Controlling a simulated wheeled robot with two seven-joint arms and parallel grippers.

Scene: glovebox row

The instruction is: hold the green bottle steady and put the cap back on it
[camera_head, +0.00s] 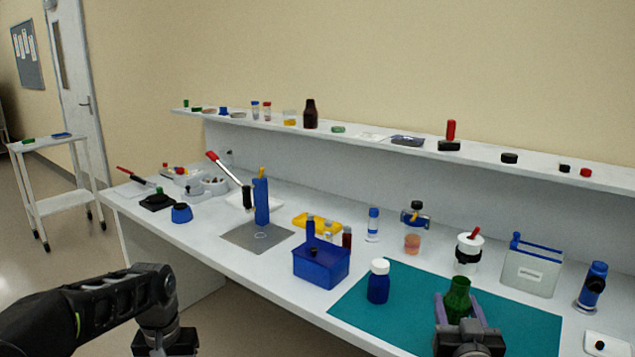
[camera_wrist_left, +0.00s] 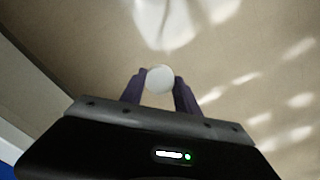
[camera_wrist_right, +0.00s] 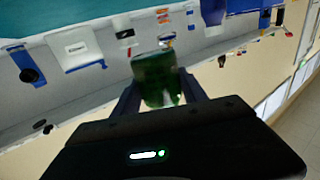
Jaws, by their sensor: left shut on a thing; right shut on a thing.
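The green bottle (camera_head: 458,297) is over the front part of the teal mat (camera_head: 400,327), with its open neck up and no cap on it. My right gripper (camera_head: 460,312) is shut on it, with one finger on each side; the bottle also shows in the right wrist view (camera_wrist_right: 158,80). I cannot tell whether its base touches the mat. In the left wrist view my left gripper (camera_wrist_left: 160,88) is shut on a round white cap (camera_wrist_left: 160,79). In the head view my left arm is low at the left, off the bench front, and its fingertips and the cap are hidden.
A blue bottle with a white cap (camera_head: 378,282) stands on the mat left of the green bottle. A blue box (camera_head: 321,267) is left of the mat. A white-lidded jar (camera_head: 468,252) and a grey-white container (camera_head: 532,272) stand behind. The mat's front left is clear.

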